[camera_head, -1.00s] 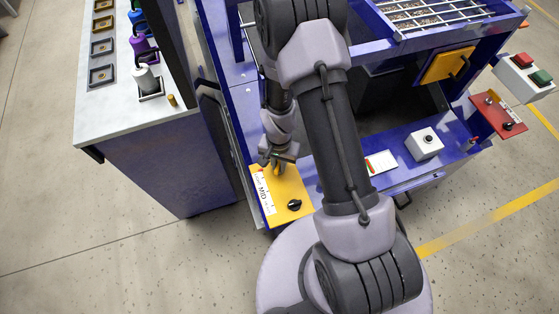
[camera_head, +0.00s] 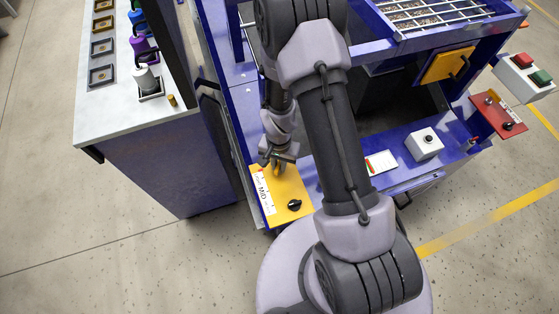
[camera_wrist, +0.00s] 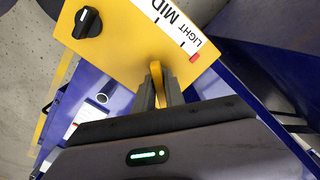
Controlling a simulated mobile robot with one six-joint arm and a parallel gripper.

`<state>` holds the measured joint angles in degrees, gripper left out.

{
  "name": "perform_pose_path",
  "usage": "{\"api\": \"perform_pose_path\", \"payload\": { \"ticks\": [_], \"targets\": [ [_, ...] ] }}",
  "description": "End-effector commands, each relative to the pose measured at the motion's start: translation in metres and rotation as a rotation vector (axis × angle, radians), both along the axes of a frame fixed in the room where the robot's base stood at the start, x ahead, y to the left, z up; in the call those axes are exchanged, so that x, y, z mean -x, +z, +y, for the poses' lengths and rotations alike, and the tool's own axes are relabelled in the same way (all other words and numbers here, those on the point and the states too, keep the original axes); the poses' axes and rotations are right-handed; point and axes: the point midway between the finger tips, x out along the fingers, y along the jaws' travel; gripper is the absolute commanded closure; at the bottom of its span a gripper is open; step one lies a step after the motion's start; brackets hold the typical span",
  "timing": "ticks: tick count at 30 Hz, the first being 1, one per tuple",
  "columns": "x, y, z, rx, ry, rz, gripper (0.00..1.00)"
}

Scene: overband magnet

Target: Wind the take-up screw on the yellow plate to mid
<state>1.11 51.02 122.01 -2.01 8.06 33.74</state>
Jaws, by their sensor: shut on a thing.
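The yellow plate (camera_head: 287,189) is at the front left corner of the blue machine. It carries a white scale label (camera_wrist: 168,14) reading LIGHT and MID; the rest is cut off in the wrist view. A small red mark (camera_wrist: 194,58) sits at the LIGHT end of the label. My gripper (camera_wrist: 160,92) is at the plate, shut on a narrow yellow piece, seemingly the take-up screw's handle (camera_wrist: 156,74). The screw's body is hidden behind the fingers. In the head view my gripper (camera_head: 278,164) is at the plate's far edge.
A black knob (camera_head: 294,205) is on the same plate, clear of my gripper. A white box with a button (camera_head: 424,144) and a red panel (camera_head: 497,116) are to the right. A grey bench (camera_head: 105,122) with bottles stands at the left.

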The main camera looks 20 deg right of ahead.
Motion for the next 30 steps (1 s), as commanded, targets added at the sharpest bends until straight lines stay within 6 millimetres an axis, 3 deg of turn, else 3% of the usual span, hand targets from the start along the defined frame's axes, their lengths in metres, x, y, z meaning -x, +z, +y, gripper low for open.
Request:
{"api": "perform_pose_path", "payload": {
  "ticks": [7, 12, 20, 26, 30],
  "targets": [
    [-0.0008, -0.0024, -0.0001, 0.0, -0.104, -0.002, 1.0],
    [-0.0005, -0.0001, 0.0, 0.0, -0.403, -0.001, 1.0],
    [-0.0004, 0.0001, 0.0001, 0.0, -0.435, -0.001, 1.0],
    [-0.0004, 0.0002, 0.0001, -0.001, -0.792, -0.001, 1.0],
    [-0.0004, 0.0002, 0.0001, -0.001, -0.842, -0.001, 1.0]
  ]
}}
